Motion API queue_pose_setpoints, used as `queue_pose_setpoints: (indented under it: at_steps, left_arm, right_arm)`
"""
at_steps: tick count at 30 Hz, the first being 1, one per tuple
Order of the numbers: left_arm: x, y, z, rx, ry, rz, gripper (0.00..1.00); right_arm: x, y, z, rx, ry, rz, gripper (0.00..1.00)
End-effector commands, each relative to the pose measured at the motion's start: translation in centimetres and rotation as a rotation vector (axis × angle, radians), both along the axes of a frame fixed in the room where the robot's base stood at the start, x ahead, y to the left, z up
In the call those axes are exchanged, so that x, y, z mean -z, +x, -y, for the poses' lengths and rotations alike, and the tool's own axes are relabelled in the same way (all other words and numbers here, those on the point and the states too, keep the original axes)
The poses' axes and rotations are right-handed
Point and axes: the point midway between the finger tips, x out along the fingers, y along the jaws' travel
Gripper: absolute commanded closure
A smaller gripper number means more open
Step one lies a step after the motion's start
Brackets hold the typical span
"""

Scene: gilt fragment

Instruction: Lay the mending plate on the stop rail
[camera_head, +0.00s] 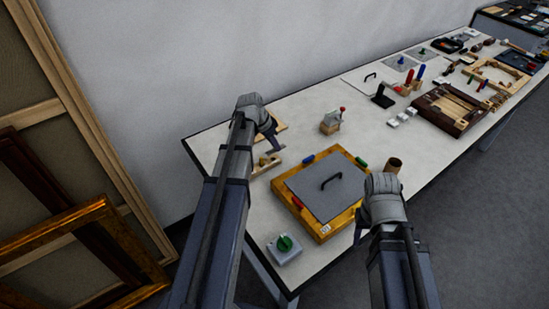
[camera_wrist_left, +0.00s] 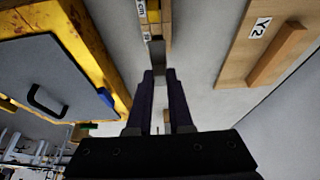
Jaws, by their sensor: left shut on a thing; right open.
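My left gripper (camera_wrist_left: 160,78) is shut on a narrow grey metal strip, apparently the mending plate (camera_wrist_left: 157,52); its fingers hide part of it. The strip's far end is close to a wooden block with yellow, marked "cm" labels (camera_wrist_left: 166,15); I cannot tell whether they touch. In the head view the left gripper (camera_head: 277,146) is over the table's near left part. A pale wooden board marked Y2 (camera_wrist_left: 245,45) carries a raised wooden bar (camera_wrist_left: 278,54), possibly the stop rail. My right gripper (camera_head: 359,232) is open, low beside the yellow frame, mostly hidden by its wrist.
A yellow wooden frame (camera_head: 322,233) with a grey handled panel (camera_head: 318,184) lies between my arms. A green-knobbed box (camera_head: 285,250) is at the table's near corner. A brown cylinder (camera_head: 394,164) stands behind my right wrist. Tools fill the far table; bare tabletop lies towards the wall.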

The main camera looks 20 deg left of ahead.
Motion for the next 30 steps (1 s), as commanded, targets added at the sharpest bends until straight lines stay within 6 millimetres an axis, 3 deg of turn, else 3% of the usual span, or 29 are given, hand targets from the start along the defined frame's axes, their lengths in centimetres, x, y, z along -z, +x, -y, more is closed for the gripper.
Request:
queue_pose_setpoints:
  at_steps: [7, 15, 29, 30]
  left_arm:
    - [0.7, 0.0, 0.0, 0.000, 0.000, 0.000, 1.00]
    - [3.9, 0.0, 0.0, 0.000, 0.000, 0.000, 1.00]
    - [4.3, 0.0, 0.0, 0.000, 0.000, 0.000, 1.00]
    - [4.1, 0.0, 0.0, 0.000, 0.000, 0.000, 0.77]
  right_arm:
    - [0.7, 0.0, 0.0, 0.000, 0.000, 0.000, 0.50]
    - [3.9, 0.0, 0.0, 0.000, 0.000, 0.000, 0.50]
    - [4.3, 0.0, 0.0, 0.000, 0.000, 0.000, 0.50]
    - [4.1, 0.0, 0.0, 0.000, 0.000, 0.000, 0.50]
